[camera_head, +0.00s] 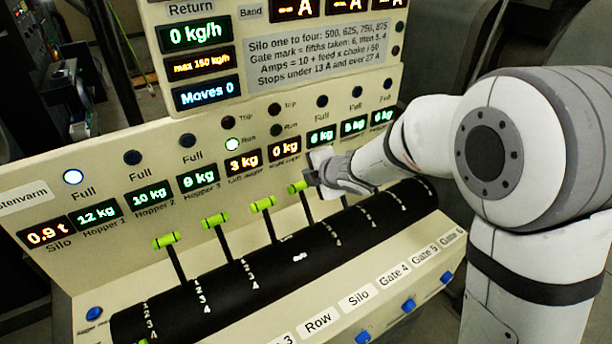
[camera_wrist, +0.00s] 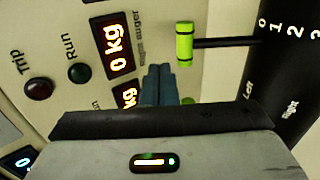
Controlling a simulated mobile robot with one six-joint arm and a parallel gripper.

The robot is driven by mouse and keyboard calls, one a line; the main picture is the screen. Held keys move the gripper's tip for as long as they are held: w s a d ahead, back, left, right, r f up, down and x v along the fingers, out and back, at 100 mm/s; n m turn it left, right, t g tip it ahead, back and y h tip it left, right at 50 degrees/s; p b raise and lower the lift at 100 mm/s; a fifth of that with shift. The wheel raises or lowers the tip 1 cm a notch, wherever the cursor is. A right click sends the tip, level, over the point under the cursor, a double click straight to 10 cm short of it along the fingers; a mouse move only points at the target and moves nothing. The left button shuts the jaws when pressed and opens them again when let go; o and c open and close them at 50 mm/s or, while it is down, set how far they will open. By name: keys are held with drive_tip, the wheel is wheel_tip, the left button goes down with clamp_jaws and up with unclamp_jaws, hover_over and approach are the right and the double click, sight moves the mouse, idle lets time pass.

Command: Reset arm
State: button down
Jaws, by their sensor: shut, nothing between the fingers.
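My arm (camera_head: 410,140) reaches in from the right over a cream control console. My gripper (camera_head: 312,178) is shut and empty, in front of the panel beside a green-tipped lever (camera_head: 298,187). In the wrist view my gripper's dark fingers (camera_wrist: 160,84) are together and point at the panel. A green lever handle (camera_wrist: 184,43) stands to their upper right, clear of them. A bit of another green part (camera_wrist: 187,101) shows just beside the fingers, mostly hidden. Whether the fingers touch it I cannot tell.
More green-tipped levers (camera_head: 166,240) rise from a black numbered drum (camera_head: 245,280) to the left. Lamps and readouts, such as the 12 kg display (camera_head: 97,213), line the panel. Blue buttons (camera_head: 408,305) sit along the front edge. The space in front of the left levers is clear.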

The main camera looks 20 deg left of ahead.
drive_tip(key=s+d+r+p, duration=0.2)
drive_tip(key=s+d+r, duration=0.15)
drive_tip(key=r, duration=0.35)
drive_tip(key=d+r+m+t+h+b, duration=0.1)
drive_tip(key=d+m+t+h+b, duration=0.4)
drive_tip(key=d+m, duration=1.2)
drive_tip(key=s+d+f+m+g+h, duration=0.2)
drive_tip(key=s+d+m+g+h, duration=0.25)
drive_tip(key=s+d, duration=0.55)
drive_tip(key=s+d+f+m+g, duration=0.2)
drive_tip(key=s+m, duration=0.1)
drive_tip(key=s, duration=0.2)
drive_tip(key=s+d+f+m+g+y+b, duration=0.1)
drive_tip(key=s+m+g, duration=0.1)
drive_tip(key=s, duration=0.4)
drive_tip(key=shift+d+f+m, duration=0.35)
drive_tip(key=shift+m, duration=0.4)
